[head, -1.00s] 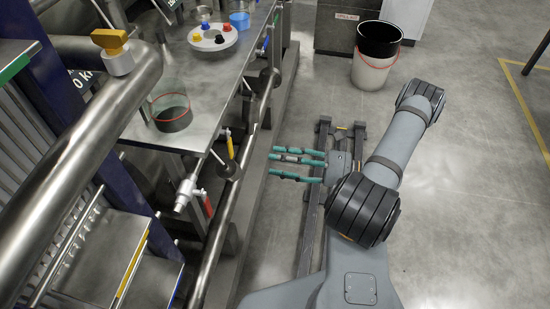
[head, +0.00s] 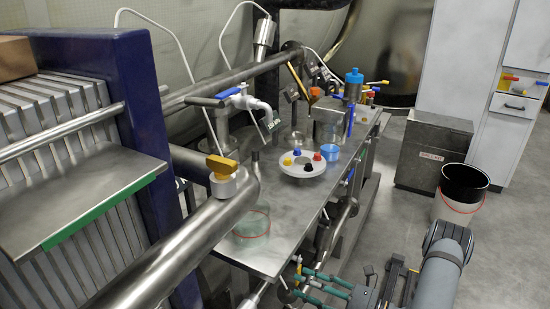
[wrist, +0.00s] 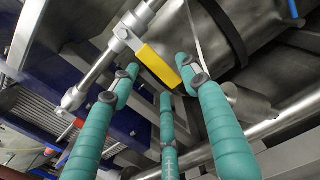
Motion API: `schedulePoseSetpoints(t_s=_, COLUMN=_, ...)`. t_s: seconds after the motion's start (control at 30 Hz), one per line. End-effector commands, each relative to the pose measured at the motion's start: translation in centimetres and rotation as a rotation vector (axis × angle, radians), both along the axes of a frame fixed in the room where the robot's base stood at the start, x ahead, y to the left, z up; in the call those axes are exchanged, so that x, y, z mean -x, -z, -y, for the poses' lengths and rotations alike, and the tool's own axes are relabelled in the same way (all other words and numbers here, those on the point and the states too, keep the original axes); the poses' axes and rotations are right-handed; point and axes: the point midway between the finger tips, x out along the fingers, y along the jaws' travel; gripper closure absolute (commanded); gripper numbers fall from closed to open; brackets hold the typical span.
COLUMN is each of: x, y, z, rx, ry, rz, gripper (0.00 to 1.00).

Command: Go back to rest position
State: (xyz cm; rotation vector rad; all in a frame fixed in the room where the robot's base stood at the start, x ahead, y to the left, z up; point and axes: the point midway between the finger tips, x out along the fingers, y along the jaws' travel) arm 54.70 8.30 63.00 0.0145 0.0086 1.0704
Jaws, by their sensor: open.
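My gripper (head: 304,283) shows at the bottom of the head view, with teal fingers pointing left toward the front edge of the steel table (head: 215,250). It is low, beside the valves and pipes at that edge. In the wrist view my gripper (wrist: 160,84) has its three teal fingers spread apart, open and with nothing held between them. A valve with a yellow handle (wrist: 158,66) lies beyond the fingertips; whether they touch it I cannot tell. The lower part of my arm is cut off by the head view's bottom edge.
The table carries a clear glass dish (head: 252,224), a white round holder (head: 302,170) with coloured pieces and a blue cup (head: 330,152). A yellow-handled pipe (head: 170,255) runs at left. A black-and-white bucket (head: 460,195) stands right, on open floor.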

Motion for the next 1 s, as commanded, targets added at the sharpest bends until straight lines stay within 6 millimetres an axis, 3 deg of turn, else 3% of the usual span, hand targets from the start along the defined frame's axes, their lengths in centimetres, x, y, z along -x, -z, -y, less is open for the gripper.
schedulePoseSetpoints(t_s=0.7, x=0.1, y=-0.1, z=0.2, rx=-0.001, ry=0.000, rz=-0.002, gripper=0.54)
schedulePoseSetpoints(t_s=1.0, x=2.0, y=0.0, z=4.1, rx=0.001, ry=0.005, rz=0.001, gripper=0.54)
